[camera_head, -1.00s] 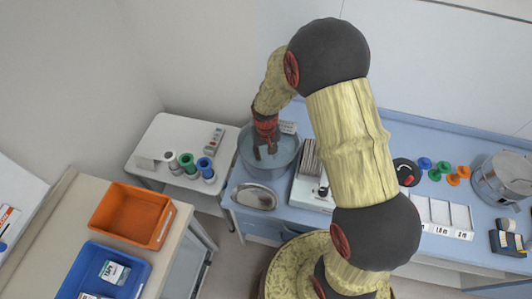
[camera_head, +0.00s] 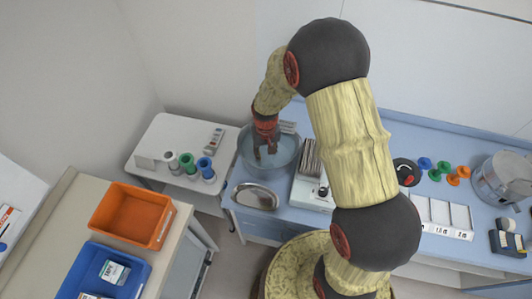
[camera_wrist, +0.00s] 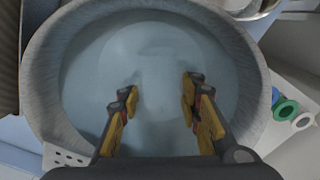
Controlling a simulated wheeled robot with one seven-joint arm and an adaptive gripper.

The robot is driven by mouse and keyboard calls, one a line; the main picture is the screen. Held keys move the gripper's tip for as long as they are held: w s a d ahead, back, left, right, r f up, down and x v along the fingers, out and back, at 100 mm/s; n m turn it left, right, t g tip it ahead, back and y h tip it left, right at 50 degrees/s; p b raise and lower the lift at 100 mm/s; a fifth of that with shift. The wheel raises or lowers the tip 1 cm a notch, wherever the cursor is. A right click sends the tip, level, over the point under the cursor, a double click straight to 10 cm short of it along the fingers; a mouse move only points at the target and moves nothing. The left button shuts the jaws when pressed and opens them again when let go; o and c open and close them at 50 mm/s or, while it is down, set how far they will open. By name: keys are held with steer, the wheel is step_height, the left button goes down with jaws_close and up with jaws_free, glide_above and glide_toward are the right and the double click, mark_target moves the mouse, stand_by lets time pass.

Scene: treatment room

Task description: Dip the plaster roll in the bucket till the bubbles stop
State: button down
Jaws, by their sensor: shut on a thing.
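The bucket (camera_head: 243,163) stands on the blue counter and holds pale, bluish water; its thick grey rim (camera_wrist: 45,75) fills much of the wrist view. My gripper (camera_head: 264,151) points down into the bucket. In the wrist view my gripper (camera_wrist: 160,98) has its two fingers spaced apart, shut on the plaster roll (camera_wrist: 158,75). The roll is only a faint pale shape between the fingertips, blurred against the water, and its outline is hard to make out. I cannot make out distinct bubbles.
An oval metal tray (camera_head: 254,196) lies in front of the bucket. A rack with upright plates (camera_head: 309,158) stands close on its right. A white side table (camera_head: 150,148) at left carries coloured rolls (camera_head: 187,162). My arm hides part of the counter.

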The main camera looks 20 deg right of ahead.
stand_by(0.5)
step_height(320, 180, up, 17)
steer(key=p, duration=1)
steer(key=shift+p, duration=0.3)
stand_by(0.3)
stand_by(0.8)
steer(key=shift+r+p, duration=0.15)
steer(key=shift+p, duration=0.15)
